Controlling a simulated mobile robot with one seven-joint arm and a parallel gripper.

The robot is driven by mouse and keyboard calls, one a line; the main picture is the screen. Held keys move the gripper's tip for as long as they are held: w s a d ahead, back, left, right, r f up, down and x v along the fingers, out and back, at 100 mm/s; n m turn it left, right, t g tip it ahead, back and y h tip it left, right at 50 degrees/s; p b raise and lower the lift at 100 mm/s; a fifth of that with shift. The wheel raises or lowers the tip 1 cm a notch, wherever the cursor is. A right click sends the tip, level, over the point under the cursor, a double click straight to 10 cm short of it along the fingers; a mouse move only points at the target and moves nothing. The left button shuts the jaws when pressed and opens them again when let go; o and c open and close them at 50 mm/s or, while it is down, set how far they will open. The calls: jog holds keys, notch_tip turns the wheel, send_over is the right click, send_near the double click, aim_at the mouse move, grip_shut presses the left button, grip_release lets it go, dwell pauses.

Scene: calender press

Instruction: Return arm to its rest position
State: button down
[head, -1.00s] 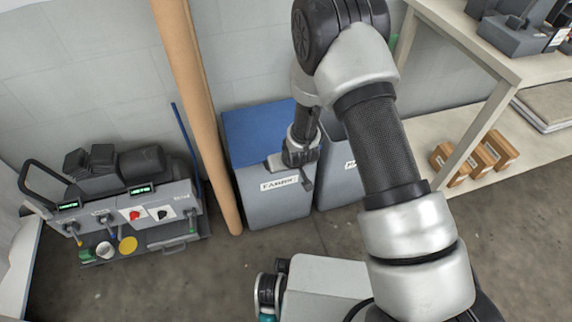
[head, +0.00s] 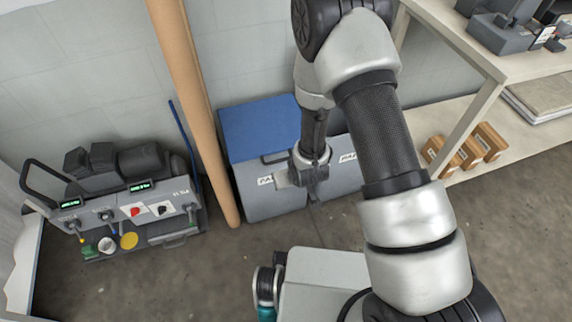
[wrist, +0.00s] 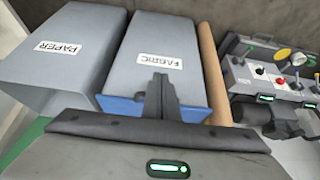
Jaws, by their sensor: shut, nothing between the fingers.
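My gripper (head: 309,190) hangs in front of the bins in the head view, at the end of my bent arm. In the wrist view my gripper (wrist: 161,84) shows as dark fingers closed together, with nothing between them, over the fabric bin. The fabric bin (head: 270,203) is grey with a blue lid, and my gripper covers part of its label. In the wrist view the fabric bin (wrist: 190,45) is beside the grey paper bin (wrist: 75,25). In the head view the paper bin is mostly hidden behind my arm.
A brown roll (head: 184,90) leans on the wall left of the bins. A grey control unit (head: 120,205) with displays and knobs stands at left. A shelf (head: 470,55) at right holds grey devices, with cardboard boxes (head: 465,150) below. The floor in front is partly clear.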

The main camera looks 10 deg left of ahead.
jog(key=w+d+r+m+h, duration=0.1)
jog(key=d+r, duration=0.3)
jog(key=r, duration=0.9)
jog(key=w+d+r+m, duration=0.1)
jog(key=d+r, duration=0.4)
jog(key=r, duration=0.7)
jog(key=s+d+r+m+h, duration=0.1)
jog(key=s+d+r, duration=0.3)
jog(key=s+r, duration=0.3)
jog(key=s+d+r+m+p, duration=0.1)
jog(key=s+d+r, duration=0.2)
jog(key=s+r, duration=0.3)
jog(key=s+d+r+m+h, duration=0.1)
jog(key=s+d+r, duration=0.3)
jog(key=s+r, duration=0.3)
notch_tip(320, 180, up, 23)
jog(key=p, duration=2.3)
jog(key=shift+w+a+f, duration=0.2)
jog(key=shift+w, duration=0.2)
